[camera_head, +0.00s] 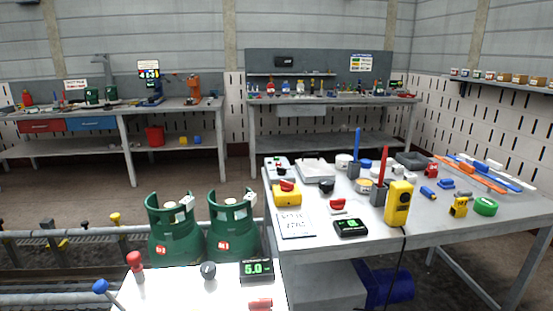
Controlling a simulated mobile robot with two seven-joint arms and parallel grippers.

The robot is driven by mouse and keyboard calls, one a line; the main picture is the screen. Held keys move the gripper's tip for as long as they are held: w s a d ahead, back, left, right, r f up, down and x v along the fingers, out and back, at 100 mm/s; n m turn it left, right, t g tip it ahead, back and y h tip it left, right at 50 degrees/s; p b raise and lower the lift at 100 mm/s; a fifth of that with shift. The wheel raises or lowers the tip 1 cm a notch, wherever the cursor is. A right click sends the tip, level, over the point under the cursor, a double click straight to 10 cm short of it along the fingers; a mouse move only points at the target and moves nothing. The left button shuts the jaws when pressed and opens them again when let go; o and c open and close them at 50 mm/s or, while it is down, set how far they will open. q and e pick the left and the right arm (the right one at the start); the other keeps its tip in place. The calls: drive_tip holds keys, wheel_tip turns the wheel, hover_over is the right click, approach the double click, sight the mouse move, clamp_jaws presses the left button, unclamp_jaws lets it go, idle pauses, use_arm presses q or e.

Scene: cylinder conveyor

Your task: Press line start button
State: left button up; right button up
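No button carries a label that I can read as line start. A yellow box (287,196) with a red top sits at the left of the right-hand workbench. A yellow hand-held control box (398,205) with a dark cable stands at that bench's front edge. Neither of my grippers is in view.
Two green cylinders (174,234) (232,231) stand side by side behind the panel, at the conveyor rails (60,236). The workbench (440,232) on the right is crowded with tools. Two more benches stand along the back wall. Bare floor lies between.

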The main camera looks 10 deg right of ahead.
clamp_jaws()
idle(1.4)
